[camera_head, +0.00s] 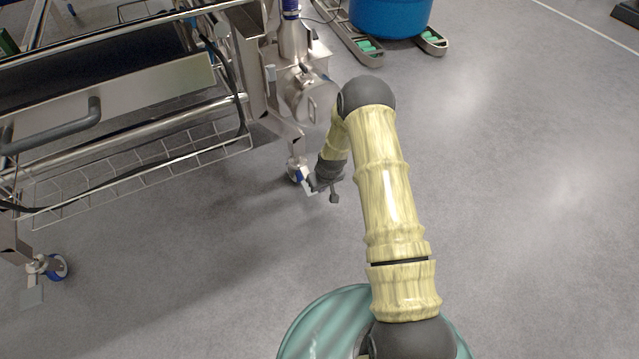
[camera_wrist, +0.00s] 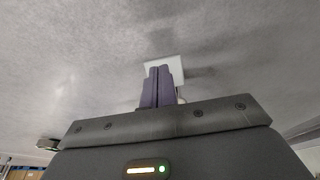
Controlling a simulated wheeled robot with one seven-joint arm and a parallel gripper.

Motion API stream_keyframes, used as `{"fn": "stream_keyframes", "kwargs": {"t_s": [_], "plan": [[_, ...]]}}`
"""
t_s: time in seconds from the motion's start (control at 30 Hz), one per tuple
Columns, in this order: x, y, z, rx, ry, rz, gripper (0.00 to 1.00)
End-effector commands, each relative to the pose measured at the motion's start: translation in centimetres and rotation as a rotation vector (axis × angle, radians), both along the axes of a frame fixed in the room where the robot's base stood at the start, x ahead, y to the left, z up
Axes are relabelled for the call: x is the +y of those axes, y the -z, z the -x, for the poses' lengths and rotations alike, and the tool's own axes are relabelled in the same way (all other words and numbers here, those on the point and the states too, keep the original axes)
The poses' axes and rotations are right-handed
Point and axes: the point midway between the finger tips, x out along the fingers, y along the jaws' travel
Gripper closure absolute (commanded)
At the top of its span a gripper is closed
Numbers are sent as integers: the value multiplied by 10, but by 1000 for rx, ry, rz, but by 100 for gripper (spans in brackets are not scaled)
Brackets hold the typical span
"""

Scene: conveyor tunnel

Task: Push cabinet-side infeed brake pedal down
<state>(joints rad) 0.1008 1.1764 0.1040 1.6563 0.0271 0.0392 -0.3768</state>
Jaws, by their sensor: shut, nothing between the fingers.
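The cabinet-side brake pedal (camera_head: 307,184) is a small pale plate beside a blue-and-white caster (camera_head: 297,170) under the conveyor's right end. In the wrist view the pedal (camera_wrist: 176,64) is a light flat plate just beyond my fingertips. My gripper (camera_head: 314,183) is at the pedal in the head view, partly covering it. In the wrist view its two purple-grey fingers (camera_wrist: 159,72) are together with nothing between them, and they overlap the plate. I cannot tell whether the fingertips touch it or how far it is tilted.
The conveyor frame (camera_head: 120,135) with a wire basket (camera_head: 140,160) stands on the left. Another caster (camera_head: 55,266) with a pedal (camera_head: 32,297) is at lower left. A blue drum (camera_head: 390,15) stands at the top. The floor on the right is clear.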

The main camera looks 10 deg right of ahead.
Motion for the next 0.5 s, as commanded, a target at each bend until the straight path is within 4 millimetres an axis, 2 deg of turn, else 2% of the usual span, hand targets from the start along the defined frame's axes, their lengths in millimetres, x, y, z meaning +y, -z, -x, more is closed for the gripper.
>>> {"fn": "stream_keyframes", "kwargs": {"t_s": [0.03, 0.2, 0.33, 0.5], "plan": [[-1, -14, 6, 0, 1, 0, 100], [-8, -38, 25, 1, 3, -1, 100], [-11, -52, 37, 0, 2, -1, 100], [-13, -59, 45, 0, 2, -1, 100]]}}
